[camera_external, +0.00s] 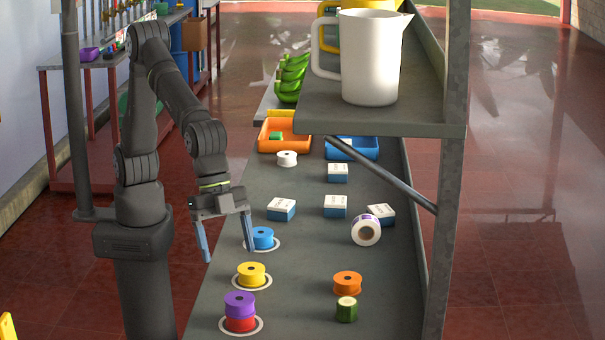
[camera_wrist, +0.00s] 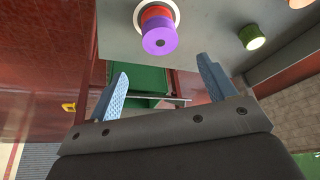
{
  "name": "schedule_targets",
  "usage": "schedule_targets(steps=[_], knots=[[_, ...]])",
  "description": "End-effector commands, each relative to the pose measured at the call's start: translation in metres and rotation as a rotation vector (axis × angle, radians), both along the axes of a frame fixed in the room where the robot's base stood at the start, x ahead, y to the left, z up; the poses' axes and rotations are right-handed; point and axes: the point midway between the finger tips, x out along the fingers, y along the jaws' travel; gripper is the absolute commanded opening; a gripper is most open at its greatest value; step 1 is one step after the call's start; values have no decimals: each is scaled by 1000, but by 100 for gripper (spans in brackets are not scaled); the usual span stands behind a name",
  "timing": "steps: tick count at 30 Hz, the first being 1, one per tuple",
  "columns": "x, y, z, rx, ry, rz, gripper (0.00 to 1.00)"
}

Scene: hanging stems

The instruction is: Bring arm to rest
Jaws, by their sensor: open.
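My gripper (camera_external: 228,252) is open and empty, its two blue fingers pointing down at the left edge of the grey bench (camera_external: 304,255). One finger hangs just off the edge and the other appears close to the blue spool (camera_external: 262,238); I cannot tell if they touch. In the wrist view my gripper (camera_wrist: 162,66) is also wide open with nothing between the fingers. A purple spool (camera_wrist: 160,36) on a red spool (camera_wrist: 156,14) shows beyond the fingertips. My arm stands upright, bent over at the elbow.
A yellow spool (camera_external: 251,273) sits on a white ring. An orange spool (camera_external: 347,282), a green cylinder (camera_external: 346,309), a white roll (camera_external: 366,230) and several small boxes (camera_external: 335,206) are on the bench. A shelf with a white jug (camera_external: 370,58) overhangs the bench's far right.

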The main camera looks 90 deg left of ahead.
Motion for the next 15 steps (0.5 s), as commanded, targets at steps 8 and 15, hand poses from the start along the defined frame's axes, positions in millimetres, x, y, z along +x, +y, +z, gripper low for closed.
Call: schedule_targets(steps=[8,15], knots=[[6,-9,-26,3,2,0,77],[16,-24,-72,3,1,0,77]])
